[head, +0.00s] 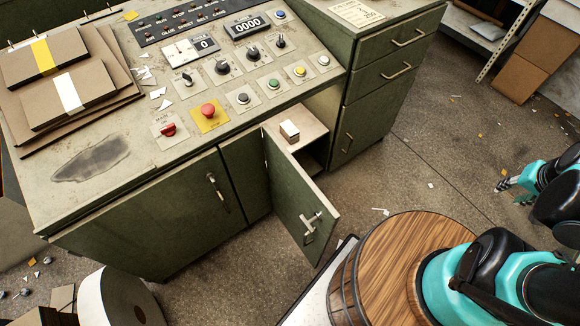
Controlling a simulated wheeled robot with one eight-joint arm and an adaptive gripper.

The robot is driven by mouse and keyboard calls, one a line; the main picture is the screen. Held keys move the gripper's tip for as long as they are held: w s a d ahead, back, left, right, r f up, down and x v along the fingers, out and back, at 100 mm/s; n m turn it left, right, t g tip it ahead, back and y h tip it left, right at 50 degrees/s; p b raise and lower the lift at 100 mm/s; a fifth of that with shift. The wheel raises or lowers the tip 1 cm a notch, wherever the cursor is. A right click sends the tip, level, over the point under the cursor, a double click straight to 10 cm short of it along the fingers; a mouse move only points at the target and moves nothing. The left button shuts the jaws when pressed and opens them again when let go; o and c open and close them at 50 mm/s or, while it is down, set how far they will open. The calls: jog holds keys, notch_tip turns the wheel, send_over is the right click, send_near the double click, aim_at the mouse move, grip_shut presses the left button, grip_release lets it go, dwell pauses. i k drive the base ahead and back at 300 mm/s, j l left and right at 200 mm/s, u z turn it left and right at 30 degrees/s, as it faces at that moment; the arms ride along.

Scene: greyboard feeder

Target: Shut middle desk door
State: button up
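The green desk (130,230) has a middle door (300,205) that stands open, swung out toward me from its left edge. A metal handle (312,224) sits on the door's face. Behind the door, the open compartment (312,158) shows a shelf (300,124) with a small white-topped block (289,130) on it. Part of the inside is hidden by the door. My gripper (512,192) is at the right, above the floor and well apart from the door. Its fingertips look spread, with nothing seen between them.
A round wooden barrel top (395,260) stands in front of the desk, right of the open door, close to my arm. The left cabinet door (165,215) and the right drawers (385,70) look closed. Clear floor (420,160) lies between the desk and my gripper.

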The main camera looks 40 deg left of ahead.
aim_at(294, 194)
jog(key=k, duration=0.65)
jog(key=k+j+u, duration=0.2)
jog(key=j+u, duration=0.15)
jog(key=u, duration=0.3)
jog(key=k+j+u, duration=0.1)
jog(key=u, duration=0.3)
jog(key=k+z, duration=0.8)
jog(key=i, duration=0.05)
